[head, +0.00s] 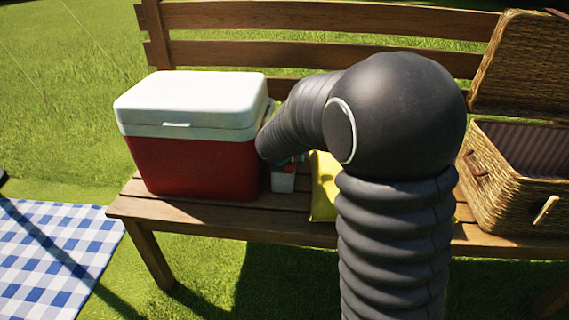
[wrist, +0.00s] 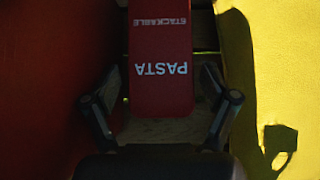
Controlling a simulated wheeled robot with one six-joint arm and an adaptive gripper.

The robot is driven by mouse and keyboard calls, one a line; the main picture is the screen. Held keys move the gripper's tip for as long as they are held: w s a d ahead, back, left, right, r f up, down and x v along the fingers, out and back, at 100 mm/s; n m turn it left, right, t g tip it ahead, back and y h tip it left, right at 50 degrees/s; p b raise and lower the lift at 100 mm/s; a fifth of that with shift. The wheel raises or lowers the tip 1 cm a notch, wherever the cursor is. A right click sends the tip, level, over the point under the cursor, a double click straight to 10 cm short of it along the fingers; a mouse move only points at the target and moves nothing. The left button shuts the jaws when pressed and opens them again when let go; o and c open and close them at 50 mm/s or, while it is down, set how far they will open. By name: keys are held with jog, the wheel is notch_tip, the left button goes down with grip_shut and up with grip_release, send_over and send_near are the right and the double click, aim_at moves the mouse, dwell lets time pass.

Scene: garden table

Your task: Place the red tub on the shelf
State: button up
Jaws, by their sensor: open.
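In the wrist view a red tub (wrist: 160,55) with the white words PASTA and STACKABLE, upside down in the picture, lies between the fingers of my gripper (wrist: 164,90). The gripper is open, with one finger on each side of the tub. A dark gap shows beside the right finger; contact on the left is too dark to tell. In the head view my arm hides the gripper and most of that spot. A small white container with coloured bits (head: 284,182) peeks out below the arm. I cannot make out a shelf in either view.
A red cooler with a white lid (head: 185,105) stands left on the wooden bench (head: 215,215). A yellow item (head: 322,185) is partly behind my arm. An open wicker basket (head: 500,205) stands right. A blue checked cloth (head: 55,255) lies at lower left.

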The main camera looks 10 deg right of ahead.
jog(key=shift+w+d, duration=0.2)
jog(key=shift+w, duration=0.2)
jog(key=b+x, duration=0.1)
jog(key=x, duration=0.4)
jog(key=shift+w+d, duration=0.1)
jog(key=shift+w, duration=0.1)
jog(key=c, duration=1.5)
